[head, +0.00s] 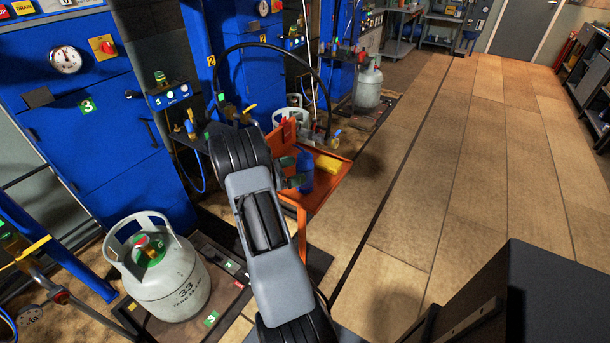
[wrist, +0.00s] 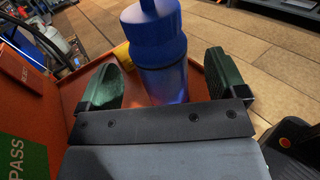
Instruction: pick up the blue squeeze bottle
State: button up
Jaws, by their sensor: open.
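The blue squeeze bottle (wrist: 163,62) stands upright on an orange tray (wrist: 85,82) in the wrist view. It is between the two green-padded fingers of my gripper (wrist: 168,80), with a visible gap on each side. My gripper is open and holds nothing. In the head view the bottle (head: 305,172) is partly hidden by my gripper and arm, and the orange tray (head: 330,188) shows around it. The bottle's lower end is hidden behind my gripper's body in the wrist view.
A yellow object (head: 328,163) lies on the tray just behind the bottle. A grey gas cylinder (head: 160,268) stands on a scale at the lower left, and another (head: 368,85) stands farther back. Blue cabinets (head: 85,120) line the left. The wooden floor (head: 460,170) to the right is clear.

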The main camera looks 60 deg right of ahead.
aim_at(305, 167)
jog(key=x, duration=0.4)
jog(key=shift+f, duration=0.1)
jog(key=shift+c, duration=0.4)
jog(key=c, duration=1.1)
